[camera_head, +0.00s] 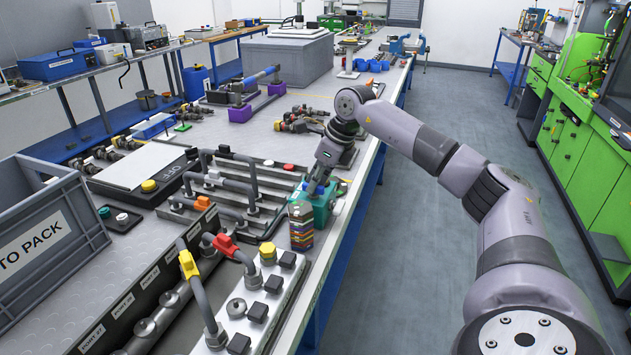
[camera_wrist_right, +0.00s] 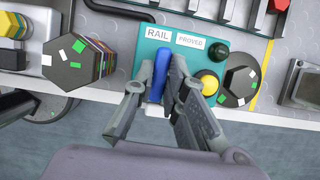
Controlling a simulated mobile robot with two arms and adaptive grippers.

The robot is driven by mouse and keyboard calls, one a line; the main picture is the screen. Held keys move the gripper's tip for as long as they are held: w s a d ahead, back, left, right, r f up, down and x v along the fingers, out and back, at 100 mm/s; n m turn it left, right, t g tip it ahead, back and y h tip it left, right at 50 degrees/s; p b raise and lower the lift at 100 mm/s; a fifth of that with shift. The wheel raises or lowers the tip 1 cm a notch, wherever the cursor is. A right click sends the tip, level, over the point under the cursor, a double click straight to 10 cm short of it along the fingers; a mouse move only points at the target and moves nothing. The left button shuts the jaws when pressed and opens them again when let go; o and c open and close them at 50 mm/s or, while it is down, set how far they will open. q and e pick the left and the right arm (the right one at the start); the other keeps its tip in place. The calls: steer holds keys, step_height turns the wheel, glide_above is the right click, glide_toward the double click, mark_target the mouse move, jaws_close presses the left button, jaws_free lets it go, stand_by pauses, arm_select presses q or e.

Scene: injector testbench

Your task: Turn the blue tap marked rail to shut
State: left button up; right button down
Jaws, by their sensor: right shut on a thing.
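The blue tap (camera_wrist_right: 154,110) is on a teal panel (camera_wrist_right: 190,63) in the right wrist view, just below a white RAIL label (camera_wrist_right: 158,32). Its handle runs up and down in that picture, leaning slightly. My right gripper (camera_wrist_right: 161,78) is shut on the handle, with one finger along each side. In the head view my right gripper (camera_head: 316,184) reaches down onto the teal box (camera_head: 325,207) at the bench's right edge and hides the tap there. My left gripper is not in view.
A PROVER label (camera_wrist_right: 190,41), a dark green knob (camera_wrist_right: 218,52) and a yellow button (camera_wrist_right: 207,83) are close by on the right. A hexagonal stack (camera_wrist_right: 84,58) stands left of the panel, another (camera_wrist_right: 239,80) right. The floor (camera_head: 425,100) right of the bench is clear.

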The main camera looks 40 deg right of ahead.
steer(key=m, duration=0.2)
steer(key=m+h+p, duration=0.1)
steer(key=m, duration=0.1)
steer(key=shift+a+h, duration=0.1)
steer(key=shift+h, duration=0.2)
steer(key=m+h, duration=0.1)
steer(key=m, duration=0.3)
steer(key=shift+a+m+h, duration=0.15)
steer(key=shift+m+h, duration=0.25)
steer(key=m, duration=0.2)
steer(key=m+h, duration=0.1)
steer(key=m, duration=0.1)
steer(key=shift+w+a+m+g+h, duration=0.1)
steer(key=shift+m+g+h, duration=0.2)
steer(key=m+g+h, duration=0.1)
steer(key=m, duration=0.3)
steer(key=shift+r+p, duration=0.1)
steer(key=shift+p, duration=0.2)
steer(key=shift+m+g, duration=0.3)
steer(key=c, duration=1.6)
jaws_free()
